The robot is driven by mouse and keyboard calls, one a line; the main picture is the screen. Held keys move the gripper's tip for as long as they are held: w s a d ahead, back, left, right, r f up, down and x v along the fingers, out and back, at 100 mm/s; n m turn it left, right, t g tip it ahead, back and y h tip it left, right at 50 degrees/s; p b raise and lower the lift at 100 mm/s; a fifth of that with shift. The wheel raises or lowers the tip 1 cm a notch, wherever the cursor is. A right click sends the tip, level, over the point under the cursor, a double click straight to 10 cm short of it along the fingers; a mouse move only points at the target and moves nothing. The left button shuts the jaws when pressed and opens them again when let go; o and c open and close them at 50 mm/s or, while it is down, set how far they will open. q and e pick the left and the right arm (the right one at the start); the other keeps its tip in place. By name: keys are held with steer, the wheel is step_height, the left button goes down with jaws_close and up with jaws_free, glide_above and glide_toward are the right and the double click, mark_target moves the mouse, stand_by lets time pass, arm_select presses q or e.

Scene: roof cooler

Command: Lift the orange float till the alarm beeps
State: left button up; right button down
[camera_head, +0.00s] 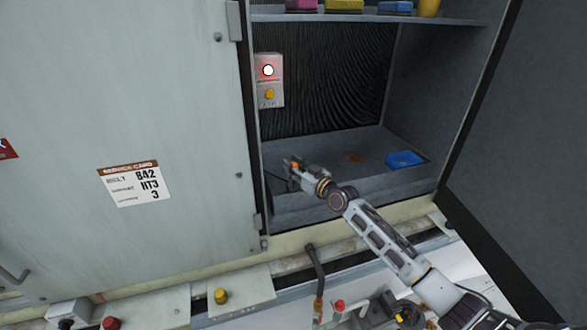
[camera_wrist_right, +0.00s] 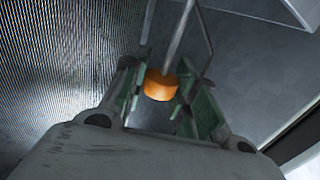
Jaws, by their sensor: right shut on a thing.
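The orange float (camera_wrist_right: 160,86) is a short orange cylinder on a thin metal rod. My right gripper (camera_wrist_right: 164,92) is shut on it, with a green-padded finger on either side in the right wrist view. In the head view my right gripper (camera_head: 292,167) is inside the open cooler compartment, above the left part of its tray, and only a bit of the float's orange shows at the fingertips. The alarm box (camera_head: 269,80) is on the compartment's left side, with a lit red-and-white lamp and a yellow button. My left gripper is not in view.
The grey tray (camera_head: 345,150) has a rusty stain and a blue sponge-like block (camera_head: 404,159) at its right. A shelf (camera_head: 370,18) with colored items is above. The open door (camera_head: 520,150) stands at right. A service card (camera_head: 137,184) is on the left panel.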

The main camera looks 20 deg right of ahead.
steer(key=shift+r, duration=0.15)
steer(key=c, duration=1.1)
jaws_free()
steer(key=shift+v, duration=6)
